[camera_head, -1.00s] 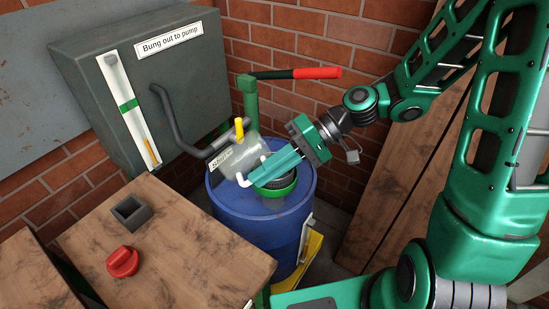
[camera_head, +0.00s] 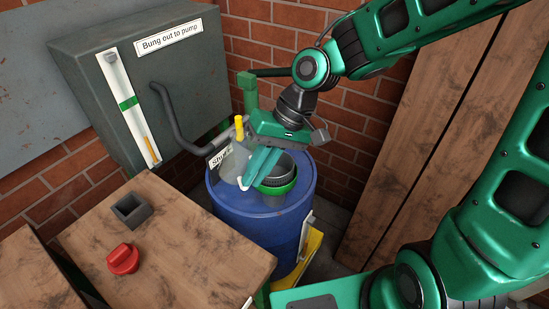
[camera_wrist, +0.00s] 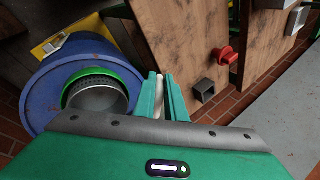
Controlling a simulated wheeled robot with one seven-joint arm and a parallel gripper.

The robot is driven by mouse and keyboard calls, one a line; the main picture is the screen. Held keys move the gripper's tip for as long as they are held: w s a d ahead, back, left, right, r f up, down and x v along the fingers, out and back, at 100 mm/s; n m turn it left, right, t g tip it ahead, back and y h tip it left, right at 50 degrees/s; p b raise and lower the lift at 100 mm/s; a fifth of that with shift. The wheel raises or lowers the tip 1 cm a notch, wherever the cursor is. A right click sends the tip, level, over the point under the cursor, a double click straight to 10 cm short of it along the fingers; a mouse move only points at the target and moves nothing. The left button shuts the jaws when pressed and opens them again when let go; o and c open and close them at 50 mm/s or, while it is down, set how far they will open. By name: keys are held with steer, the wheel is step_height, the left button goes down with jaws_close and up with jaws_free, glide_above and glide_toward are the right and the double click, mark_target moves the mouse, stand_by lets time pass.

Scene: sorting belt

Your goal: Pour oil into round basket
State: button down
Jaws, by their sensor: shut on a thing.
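The round basket (camera_head: 278,188), a dark grey cylinder with a green ring, sits on top of a blue drum (camera_head: 262,226). Its open mouth shows in the wrist view (camera_wrist: 98,98). A pale grey vessel (camera_head: 231,163) stands just left of the basket, partly hidden by my gripper. My gripper (camera_head: 256,172) points down and left over the drum, beside the basket. Its green fingers are shut on a thin white bar (camera_wrist: 159,95), whose bent lower end shows in the head view (camera_head: 243,185). I see no oil flowing.
A yellow handle (camera_head: 239,127) and a "Shut" label stand by the vessel. A grey cabinet (camera_head: 100,90) with a bent pipe (camera_head: 176,118) is behind left. A wooden bench (camera_head: 190,232) at front left holds a red knob (camera_head: 123,259) and a grey square socket (camera_head: 131,210).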

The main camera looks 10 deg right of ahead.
mark_target(237, 180)
steer(key=shift+s+a+f+h, duration=0.1)
steer(key=shift+a+f+h, duration=0.2)
steer(key=shift+a+h, duration=0.45)
steer(key=shift+s+a+r+t+h+p, duration=0.1)
steer(key=shift+a+r+t+h+p, duration=0.1)
steer(key=shift+a+h+p, duration=0.3)
steer(key=shift+a+r+t+h+p, duration=0.1)
steer(key=shift+a+r+h, duration=0.1)
steer(key=shift+h, duration=0.45)
steer(key=shift+a+f+h, duration=0.45)
steer(key=shift+a+h, duration=0.05)
steer(key=shift+h, duration=0.4)
steer(key=shift+r, duration=3)
